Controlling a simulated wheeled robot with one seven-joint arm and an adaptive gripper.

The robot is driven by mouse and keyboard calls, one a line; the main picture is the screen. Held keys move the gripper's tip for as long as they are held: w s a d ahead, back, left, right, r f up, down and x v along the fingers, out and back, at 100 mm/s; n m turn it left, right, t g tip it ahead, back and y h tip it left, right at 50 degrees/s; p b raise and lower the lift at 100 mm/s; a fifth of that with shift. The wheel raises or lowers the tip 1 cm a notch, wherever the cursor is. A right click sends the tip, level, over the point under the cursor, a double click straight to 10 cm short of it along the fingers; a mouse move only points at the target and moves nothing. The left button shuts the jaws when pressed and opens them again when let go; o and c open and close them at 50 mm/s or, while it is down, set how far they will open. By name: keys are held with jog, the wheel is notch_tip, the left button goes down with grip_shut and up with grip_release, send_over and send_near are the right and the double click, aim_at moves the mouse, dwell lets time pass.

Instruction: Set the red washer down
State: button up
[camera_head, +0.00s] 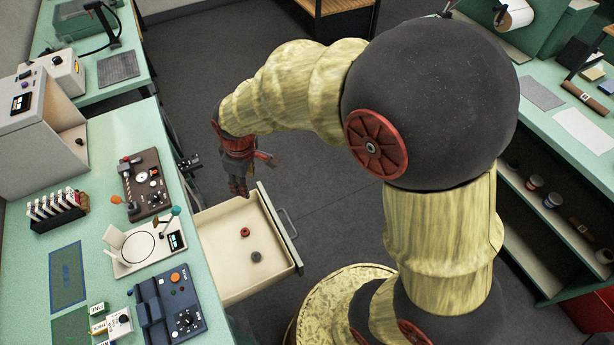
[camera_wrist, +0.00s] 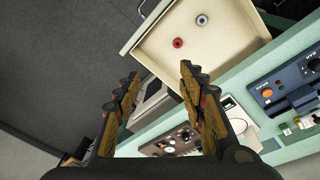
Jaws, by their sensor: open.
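The red washer (camera_head: 245,232) lies flat on the floor of an open cream drawer (camera_head: 222,226), near a grey washer (camera_head: 256,257). In the wrist view the red washer (camera_wrist: 178,43) lies in the drawer (camera_wrist: 243,52), left of the grey washer (camera_wrist: 202,20). My gripper (camera_head: 238,188) hangs above the far end of the drawer in the head view, apart from both washers. In the wrist view my gripper (camera_wrist: 158,85) has its fingers spread with nothing between them.
The drawer sticks out from the green bench (camera_head: 115,185). On the bench are a brown device (camera_head: 146,184), a white plate with a ring (camera_head: 140,245), a dark blue control box (camera_head: 167,306) and a rack (camera_head: 57,208). Shelves (camera_head: 545,215) stand at the right. Grey floor is clear beyond the drawer.

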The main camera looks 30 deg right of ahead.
jog(key=s+d+r+m+t, duration=0.1)
jog(key=s+d+r+m, duration=0.3)
jog(key=s+r, duration=0.5)
jog(key=s+d+r+m+t, duration=0.2)
jog(key=s+d+r+m, duration=0.2)
jog(key=s+r, duration=0.5)
jog(key=shift+s+d+r+m+t, duration=0.3)
jog(key=shift+s+d+m, duration=0.05)
jog(key=shift+d+m, duration=0.1)
